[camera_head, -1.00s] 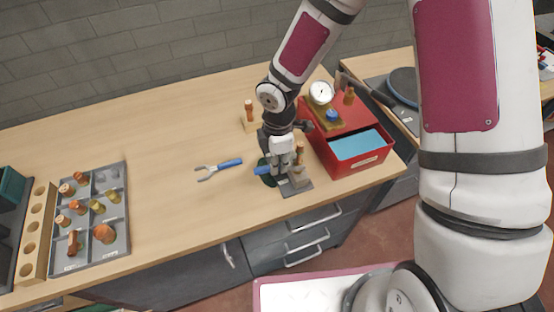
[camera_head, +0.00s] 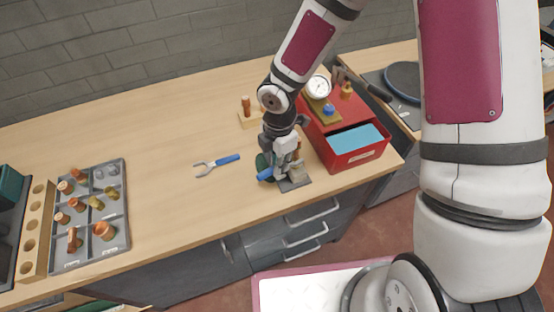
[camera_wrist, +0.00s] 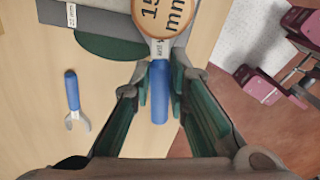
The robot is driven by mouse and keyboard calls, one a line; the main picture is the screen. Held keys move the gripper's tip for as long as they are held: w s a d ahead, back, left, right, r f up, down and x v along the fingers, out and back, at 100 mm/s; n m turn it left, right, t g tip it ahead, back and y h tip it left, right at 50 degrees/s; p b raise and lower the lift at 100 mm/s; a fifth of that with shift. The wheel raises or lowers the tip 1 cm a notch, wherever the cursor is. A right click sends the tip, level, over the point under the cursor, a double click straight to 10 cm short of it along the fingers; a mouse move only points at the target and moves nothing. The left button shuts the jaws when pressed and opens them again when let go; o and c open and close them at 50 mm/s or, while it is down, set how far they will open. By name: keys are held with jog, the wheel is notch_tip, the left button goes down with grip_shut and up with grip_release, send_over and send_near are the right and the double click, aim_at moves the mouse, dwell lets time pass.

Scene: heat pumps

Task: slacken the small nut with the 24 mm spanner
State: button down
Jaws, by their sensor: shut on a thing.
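My gripper (camera_head: 270,170) is shut on the blue handle of a spanner (camera_wrist: 159,90), low over the bench near its front edge. In the wrist view my gripper (camera_wrist: 160,88) has one finger on each side of this handle. The spanner's grey shank carries a small label, too small to read surely. Its head end meets an upright copper piece marked "15 mm" (camera_wrist: 163,14), which covers the jaws. The small nut is hidden, so I cannot tell how the jaws sit on it. A second blue-handled spanner (camera_head: 217,165) lies loose on the bench; it also shows in the wrist view (camera_wrist: 74,100).
A red box (camera_head: 350,147) with a gauge (camera_head: 318,86) on top stands right of my gripper. A grey tray (camera_head: 68,256) of copper and brass fittings lies at the left. A small wooden block (camera_head: 246,121) stands behind.

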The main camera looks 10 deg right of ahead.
jog(key=shift+s+d+n, duration=0.2)
jog(key=shift+s+n, duration=0.25)
jog(key=shift+n, duration=0.45)
jog(key=shift+s+d+n, duration=0.2)
jog(key=shift+s+n, duration=0.1)
jog(key=shift+n, duration=0.4)
jog(key=shift+s, duration=0.1)
jog(key=shift+s+d+n, duration=0.15)
jog(key=shift+d+n, duration=0.1)
jog(key=shift+n, duration=0.45)
jog(key=shift+a+m, duration=0.1)
jog(key=shift+m, duration=0.2)
jog(key=shift+a, duration=0.1)
jog(key=shift+s+a+p, duration=0.6)
jog(key=shift+s+a, duration=0.8)
jog(key=shift+s, duration=0.2)
